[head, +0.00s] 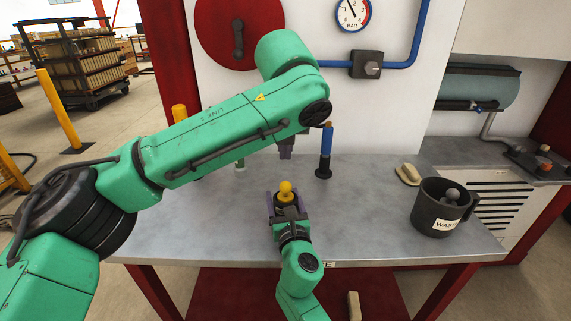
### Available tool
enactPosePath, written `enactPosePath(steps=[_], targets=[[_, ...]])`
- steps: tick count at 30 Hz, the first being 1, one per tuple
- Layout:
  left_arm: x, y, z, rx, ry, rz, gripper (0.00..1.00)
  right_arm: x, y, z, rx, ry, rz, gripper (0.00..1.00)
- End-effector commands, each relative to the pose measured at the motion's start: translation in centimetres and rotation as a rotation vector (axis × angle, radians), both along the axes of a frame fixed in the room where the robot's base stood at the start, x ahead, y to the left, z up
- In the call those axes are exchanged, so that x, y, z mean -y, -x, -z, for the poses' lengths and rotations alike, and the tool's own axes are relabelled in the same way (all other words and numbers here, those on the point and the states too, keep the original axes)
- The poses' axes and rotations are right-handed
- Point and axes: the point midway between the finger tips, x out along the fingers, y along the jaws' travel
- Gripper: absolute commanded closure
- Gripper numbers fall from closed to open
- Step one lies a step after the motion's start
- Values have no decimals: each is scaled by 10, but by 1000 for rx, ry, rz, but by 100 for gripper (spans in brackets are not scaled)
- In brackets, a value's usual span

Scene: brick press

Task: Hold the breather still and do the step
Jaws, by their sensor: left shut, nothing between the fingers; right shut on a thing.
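The breather, which I take to be the small piece with a yellow rounded top (286,188), stands upright at the middle of the grey bench. My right gripper (287,207) comes from the front edge and is shut around its lower part, which the fingers mostly hide. My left gripper (286,155) is behind and above it, pointing down, shut and empty, apart from the breather. My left forearm hides most of the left gripper's wrist and part of the bench behind. A black post with a blue upper part (326,140) stands upright to the right of the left gripper.
A dark waste mug (432,222) holding a grey round-topped thing stands at the right. A beige piece (407,175) lies behind it. The bench (365,215) is clear between breather and mug. A gauge (353,14) and valve box (366,65) are on the back panel.

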Motion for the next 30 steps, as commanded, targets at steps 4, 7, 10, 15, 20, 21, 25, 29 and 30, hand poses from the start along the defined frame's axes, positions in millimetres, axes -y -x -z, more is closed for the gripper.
enactPosePath(steps=[4, 7, 10, 15, 20, 21, 25, 29, 30], targets=[[0, 0, 0, 0, 0, 0, 100, 0, 0, 0, -1, 0, 0, 90], [0, 0, 0, 0, 0, 0, 100, 0, 0, 0, -1, 0, 0, 90], [0, 0, 0, 0, 0, 0, 100, 0, 0, 0, -1, 0, 0, 90], [0, 0, 0, 0, 0, 0, 100, 0, 0, 0, -1, 0, 0, 0], [0, 0, 0, 0, 0, 0, 100, 0, 0, 0, 0, 0, 0, 0], [0, 0, 0, 0, 0, 0, 100, 0, 1, 0, 0, 0, 0, 0], [0, 0, 0, 0, 0, 0, 100, 3, 16, 2, -2, 1, 0, 0], [0, 0, 0, 0, 0, 0, 100, 9, 49, 2, -3, 2, -1, 0], [0, 0, 0, 0, 0, 0, 100, 11, 61, 2, -4, 1, -1, 0]])
